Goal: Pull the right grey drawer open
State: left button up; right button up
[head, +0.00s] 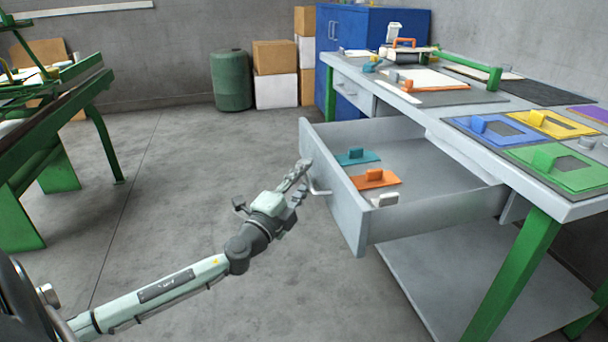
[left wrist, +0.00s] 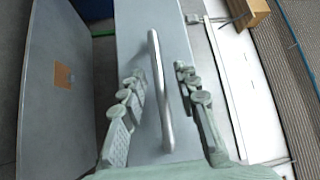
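The right grey drawer (head: 345,212) stands pulled well out from under the workbench. Its bar handle (head: 318,187) is on the front panel and also shows in the left wrist view (left wrist: 159,90). My left gripper (head: 300,180) is at the handle. In the left wrist view my left gripper (left wrist: 162,85) has its fingers apart, one on each side of the handle, with visible gaps, so it is open around the bar. Inside the drawer lie a teal float (head: 357,157), an orange float (head: 375,179) and a small white block (head: 385,200). My right gripper is not in view.
The workbench top (head: 410,103) carries blue, yellow and green floats on the right. A closed grey drawer (head: 353,92) is farther left under it. A green bench (head: 50,140) stands at left. The floor (head: 180,180) between is clear.

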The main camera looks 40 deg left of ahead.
aim_at(331, 174)
pick_arm(q)
jog(key=shift+w, duration=0.2)
jog(key=shift+c, duration=0.5)
grip_shut()
jog(key=w+d, duration=0.4)
jog(key=shift+w+d, duration=0.1)
jog(key=shift+w, duration=0.25)
